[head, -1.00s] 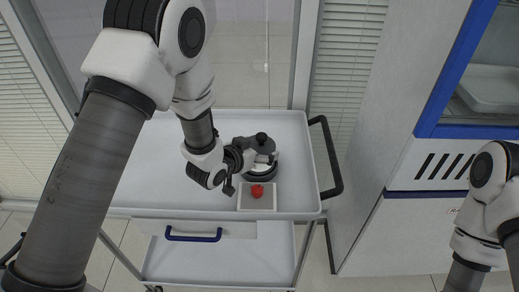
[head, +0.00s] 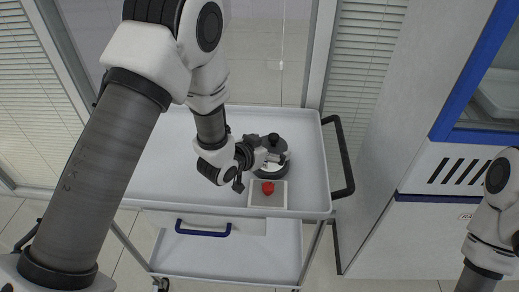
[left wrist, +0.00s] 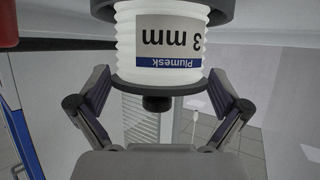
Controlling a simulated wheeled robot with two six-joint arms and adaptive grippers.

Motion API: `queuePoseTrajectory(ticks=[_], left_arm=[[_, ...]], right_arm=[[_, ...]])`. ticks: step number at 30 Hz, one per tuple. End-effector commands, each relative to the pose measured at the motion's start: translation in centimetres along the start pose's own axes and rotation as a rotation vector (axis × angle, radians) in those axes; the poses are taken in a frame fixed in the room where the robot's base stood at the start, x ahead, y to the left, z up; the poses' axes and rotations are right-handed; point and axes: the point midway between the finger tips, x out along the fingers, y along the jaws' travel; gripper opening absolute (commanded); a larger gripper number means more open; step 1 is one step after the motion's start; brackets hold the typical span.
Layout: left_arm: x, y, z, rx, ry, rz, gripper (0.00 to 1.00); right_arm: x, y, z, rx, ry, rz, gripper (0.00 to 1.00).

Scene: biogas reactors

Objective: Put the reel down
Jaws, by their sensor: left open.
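The reel (head: 268,146) stands upright on the white cart top, with a dark upper disc and a dark knob. In the left wrist view the reel (left wrist: 158,62) shows a white ribbed middle, dark flanges and a label reading "Plumesk 3 mm", upside down in the picture. In the left wrist view the fingers of my left gripper (left wrist: 158,82) are spread wide, one on each side of the reel, with gaps showing. My right arm shows at the right edge, but its gripper is out of view.
A red object (head: 267,188) sits on a small pale square plate (head: 280,201) just in front of the reel. The cart (head: 160,150) has a raised rim and a black handle (head: 343,160) on the right. Its left part is clear. A blue-trimmed white cabinet (head: 440,175) stands right.

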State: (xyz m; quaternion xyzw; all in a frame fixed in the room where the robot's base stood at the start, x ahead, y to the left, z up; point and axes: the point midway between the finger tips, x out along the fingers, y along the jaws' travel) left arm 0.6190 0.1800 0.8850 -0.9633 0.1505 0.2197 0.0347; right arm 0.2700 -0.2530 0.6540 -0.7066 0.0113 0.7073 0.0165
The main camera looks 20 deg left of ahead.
Motion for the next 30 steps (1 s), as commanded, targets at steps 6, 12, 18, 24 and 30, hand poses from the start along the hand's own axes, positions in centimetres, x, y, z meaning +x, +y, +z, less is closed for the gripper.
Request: queuePoseTrajectory(ticks=[6, 12, 18, 24, 30], left_arm=[[-5.3, -0.1, 0.3, -0.006, -0.001, -0.001, 1.0], [-10.3, 0.0, -0.3, -0.007, -0.004, 0.0, 1.0], [-11.7, 0.0, 0.0, -0.002, -0.003, 0.001, 1.0], [-11.6, 0.0, 0.1, -0.001, -0.002, 0.0, 1.0], [-11.6, 0.0, 0.1, -0.001, -0.002, 0.0, 1.0]], right_arm=[[1.0, 0.0, 0.0, 0.0, -0.001, 0.0, 0.4], [0.2, 0.0, 0.1, 0.0, -0.002, 0.0, 0.4], [-0.9, 0.0, 0.0, 0.0, 0.0, 0.0, 0.4], [-0.7, 0.0, 0.0, 0.0, -0.001, 0.0, 0.4], [-0.7, 0.0, 0.0, 0.0, -0.001, 0.0, 0.4]])
